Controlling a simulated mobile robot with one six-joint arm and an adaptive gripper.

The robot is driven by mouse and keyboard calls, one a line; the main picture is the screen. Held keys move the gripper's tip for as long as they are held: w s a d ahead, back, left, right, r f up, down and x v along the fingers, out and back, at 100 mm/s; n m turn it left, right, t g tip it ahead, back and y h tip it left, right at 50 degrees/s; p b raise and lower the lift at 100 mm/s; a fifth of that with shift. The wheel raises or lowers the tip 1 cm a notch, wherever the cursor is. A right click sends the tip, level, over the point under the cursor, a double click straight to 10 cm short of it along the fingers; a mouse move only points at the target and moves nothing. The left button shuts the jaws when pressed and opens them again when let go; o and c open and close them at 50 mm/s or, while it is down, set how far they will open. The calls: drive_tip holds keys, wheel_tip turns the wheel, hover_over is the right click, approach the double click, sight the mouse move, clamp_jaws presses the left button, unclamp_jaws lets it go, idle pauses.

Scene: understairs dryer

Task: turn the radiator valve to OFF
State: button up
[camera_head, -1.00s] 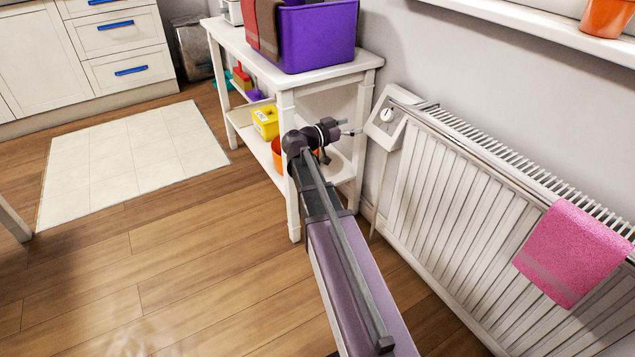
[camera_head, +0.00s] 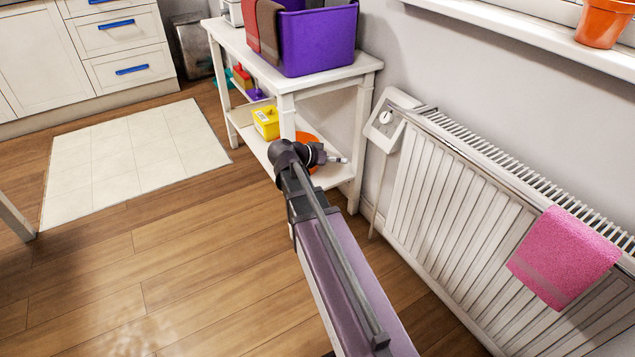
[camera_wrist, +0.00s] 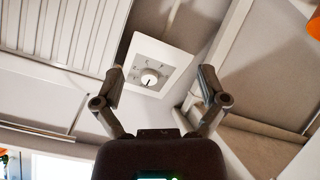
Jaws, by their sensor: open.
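The radiator valve is a round white knob (camera_head: 386,117) on a pale control box (camera_head: 393,108) at the radiator's upper left corner. In the wrist view the knob (camera_wrist: 150,77) sits on a square white plate (camera_wrist: 166,60) with small dark marks, and a dark pointer line shows on it; the labels are too small to read. My gripper (camera_wrist: 158,88) is open and empty, its two fingers spread to either side of the plate in that picture, apart from the knob. In the head view my gripper (camera_head: 338,159) is left of and below the control box.
A white radiator (camera_head: 470,200) runs along the wall, with a pink towel (camera_head: 563,255) over it. A white shelf table (camera_head: 340,76) stands close by on the left, bearing a purple bin (camera_head: 316,40). A yellow container (camera_head: 266,122) is on its lower shelf. Wooden floor lies open in front.

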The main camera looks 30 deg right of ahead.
drive_tip(key=s+a+f+n+y+p, duration=0.2)
drive_tip(key=s+a+f+n+y, duration=0.1)
drive_tip(key=a, duration=0.4)
drive_tip(key=shift+s+a+f+n+y, duration=0.3)
drive_tip(key=shift+s+n+y, duration=0.2)
drive_tip(key=shift+y, duration=0.3)
